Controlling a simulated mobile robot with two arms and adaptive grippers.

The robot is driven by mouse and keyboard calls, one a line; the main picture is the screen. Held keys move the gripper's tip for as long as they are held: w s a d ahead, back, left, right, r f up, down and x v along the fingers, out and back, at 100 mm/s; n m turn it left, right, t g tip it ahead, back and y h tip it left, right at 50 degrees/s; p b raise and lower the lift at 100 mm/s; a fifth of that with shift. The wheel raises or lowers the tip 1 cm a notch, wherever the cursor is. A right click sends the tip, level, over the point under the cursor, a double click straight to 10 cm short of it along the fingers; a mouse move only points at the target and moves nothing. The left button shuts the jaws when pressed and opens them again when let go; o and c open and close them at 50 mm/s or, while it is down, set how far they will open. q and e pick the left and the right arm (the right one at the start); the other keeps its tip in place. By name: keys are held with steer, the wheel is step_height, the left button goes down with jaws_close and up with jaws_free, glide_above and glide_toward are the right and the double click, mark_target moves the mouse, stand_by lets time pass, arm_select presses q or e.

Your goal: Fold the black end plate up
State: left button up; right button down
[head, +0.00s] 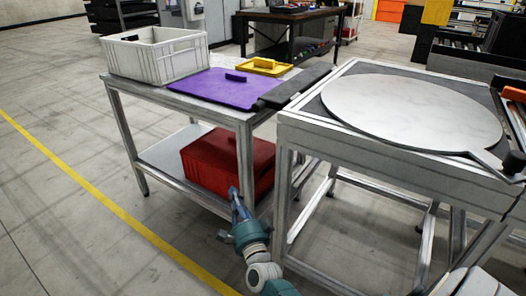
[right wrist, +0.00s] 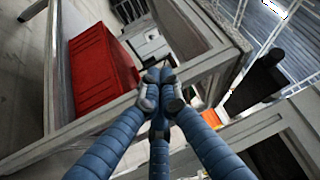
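The black end plate (head: 290,89) appears to lie flat at the right end of the metal table (head: 245,119), beside the purple sheet. In the right wrist view a dark shape at the right may be part of it, but I cannot tell. My right gripper (head: 235,193) is low in front of the table's near leg, below the plate and well apart from it. In the right wrist view its blue fingers (right wrist: 159,82) are drawn together at the tips, with nothing visible between them. My left gripper is not in view.
A purple sheet (head: 214,88), a yellow tray (head: 265,66) and a grey crate (head: 157,54) are on the table. A red box (head: 215,160) sits on its lower shelf. A frame with a round plate (head: 412,108) stands close at the right. The left floor is clear.

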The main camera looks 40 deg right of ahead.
steer(key=s+d+r+m+t+h+b, duration=0.1)
steer(key=s+d+r+m+h+b, duration=0.15)
steer(key=d+r+m+h, duration=0.35)
steer(key=s+d+r+m+h+b, duration=0.1)
steer(key=d+r+m+h+b, duration=0.15)
steer(key=r+m, duration=0.55)
arm_select(q)
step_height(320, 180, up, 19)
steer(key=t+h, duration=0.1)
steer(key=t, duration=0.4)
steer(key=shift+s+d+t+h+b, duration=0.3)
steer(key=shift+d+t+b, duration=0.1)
steer(key=shift+b, duration=0.05)
arm_select(e)
steer(key=w+d+r+h, duration=0.1)
steer(key=w+d+r, duration=0.3)
steer(key=w+r, duration=0.2)
steer(key=shift+w+d+n, duration=0.15)
steer(key=shift+d+n, duration=0.25)
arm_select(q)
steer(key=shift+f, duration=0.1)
